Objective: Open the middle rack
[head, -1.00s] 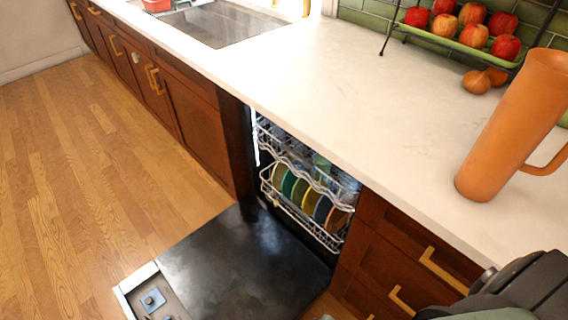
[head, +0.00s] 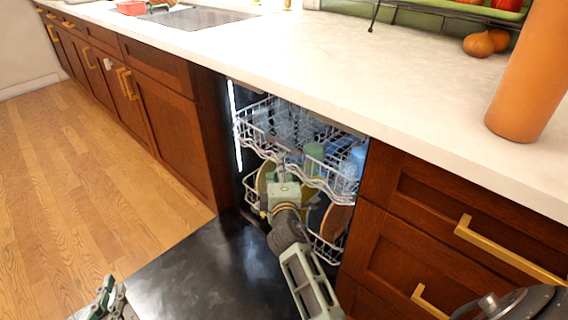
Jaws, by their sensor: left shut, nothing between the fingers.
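The dishwasher's upper visible wire rack (head: 335,194) is white with a wavy front rail and holds glasses and cups. A lower rack (head: 325,250) with plates sits beneath it; I take the upper one as the middle rack. My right gripper (head: 283,175) is at the front rail of the upper rack, near its middle. Its fingertips are small and merge with the wires, so I cannot tell whether they hold the rail. My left gripper (head: 108,292) is at the lower left, over the open door's outer end, away from the racks. It is shut and empty.
The dishwasher door (head: 200,265) lies open and low in front of the racks. Drawers with gold handles (head: 510,250) flank the right side, and a cabinet (head: 175,130) the left.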

